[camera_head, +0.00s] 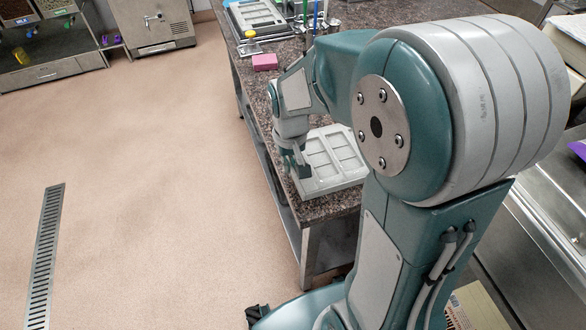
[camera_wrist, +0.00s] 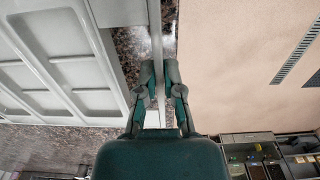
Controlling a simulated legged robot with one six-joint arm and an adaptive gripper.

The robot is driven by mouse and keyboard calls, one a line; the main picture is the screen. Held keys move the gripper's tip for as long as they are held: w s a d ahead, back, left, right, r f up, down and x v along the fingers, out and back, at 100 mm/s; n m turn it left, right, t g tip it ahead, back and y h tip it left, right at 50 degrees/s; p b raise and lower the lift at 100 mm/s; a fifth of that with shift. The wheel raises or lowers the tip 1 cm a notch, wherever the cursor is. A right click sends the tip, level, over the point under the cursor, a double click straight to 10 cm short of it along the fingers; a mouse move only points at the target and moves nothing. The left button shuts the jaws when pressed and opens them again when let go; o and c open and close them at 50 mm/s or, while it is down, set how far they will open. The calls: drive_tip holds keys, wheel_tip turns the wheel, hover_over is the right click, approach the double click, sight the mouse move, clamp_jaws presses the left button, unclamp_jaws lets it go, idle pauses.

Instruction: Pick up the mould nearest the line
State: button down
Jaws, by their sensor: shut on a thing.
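A pale grey mould (camera_head: 333,155) with several rectangular recesses lies at the near end of the speckled stone counter. My gripper (camera_head: 297,168) is at its left edge, pointing down. In the wrist view the mould (camera_wrist: 62,55) fills the left side, and my gripper (camera_wrist: 160,75) is shut on a thin pale edge strip of it. The fingertips partly hide the strip. I cannot tell whether the mould is clear of the counter. My arm hides part of its right side in the head view.
The counter (camera_head: 240,80) also holds a pink block (camera_head: 265,62), a second grey mould (camera_head: 257,16) at the back and some upright tools. Open floor (camera_head: 150,170) with a drain grate (camera_head: 45,250) lies to the left. A steel cabinet (camera_head: 152,25) stands at the back.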

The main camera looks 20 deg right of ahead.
drive_tip(key=s+r, duration=0.1)
drive_tip(key=r, duration=0.1)
drive_tip(key=s+r, duration=0.4)
drive_tip(key=shift+s+d, duration=0.15)
drive_tip(key=shift+d, duration=0.15)
drive_tip(key=s+r, duration=0.7)
drive_tip(key=s, duration=0.1)
drive_tip(key=shift+s+d+r, duration=0.3)
drive_tip(key=shift+d, duration=0.05)
drive_tip(key=shift+w+f, duration=0.1)
